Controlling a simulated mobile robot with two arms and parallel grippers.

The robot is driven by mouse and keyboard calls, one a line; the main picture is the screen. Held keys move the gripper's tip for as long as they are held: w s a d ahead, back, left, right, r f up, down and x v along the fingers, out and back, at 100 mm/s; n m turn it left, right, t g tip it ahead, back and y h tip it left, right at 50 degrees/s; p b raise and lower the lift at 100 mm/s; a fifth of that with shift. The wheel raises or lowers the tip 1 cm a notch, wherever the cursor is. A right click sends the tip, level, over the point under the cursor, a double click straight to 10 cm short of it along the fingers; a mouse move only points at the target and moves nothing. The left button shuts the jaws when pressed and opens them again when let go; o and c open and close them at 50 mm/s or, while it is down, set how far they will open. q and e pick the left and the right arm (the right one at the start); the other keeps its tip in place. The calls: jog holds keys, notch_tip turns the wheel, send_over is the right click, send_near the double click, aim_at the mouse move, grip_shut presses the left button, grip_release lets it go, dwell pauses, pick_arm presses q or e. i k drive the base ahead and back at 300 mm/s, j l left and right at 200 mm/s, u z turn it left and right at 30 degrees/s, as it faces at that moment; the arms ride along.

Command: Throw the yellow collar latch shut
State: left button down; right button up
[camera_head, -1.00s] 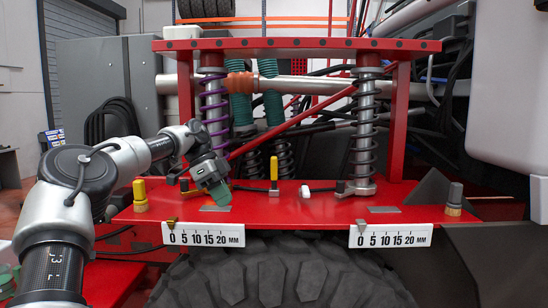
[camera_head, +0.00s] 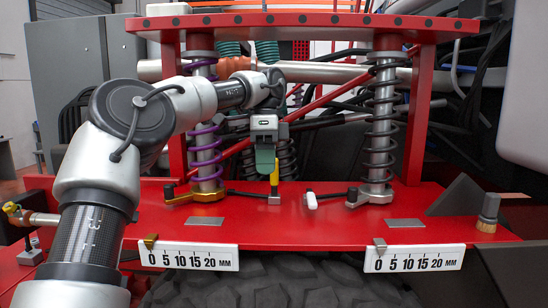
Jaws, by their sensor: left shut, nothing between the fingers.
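The yellow collar (camera_head: 195,196) sits around the foot of the purple-spring shock (camera_head: 204,150). A dark rod runs right from it to a small block bearing the yellow latch lever (camera_head: 274,182), which stands upright. My left gripper (camera_head: 265,168), with green fingertips, is shut and empty. It points down at the lever's upper part and hides its top; I cannot tell whether they touch. A white lever (camera_head: 311,201) lies low to the right, its rod leading to the grey collar (camera_head: 370,196) of the grey-spring shock (camera_head: 381,125). My right gripper is not in view.
The red plate (camera_head: 300,231) is mostly clear in front of the levers. Two white millimetre scales (camera_head: 190,257) hang on its front edge above a tyre. A red crossbar (camera_head: 290,22) spans above.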

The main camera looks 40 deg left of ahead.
aim_at(274, 176)
jog(key=i+j, duration=0.5)
jog(key=j, duration=0.15)
jog(key=i+j, duration=0.5)
jog(key=j, duration=0.1)
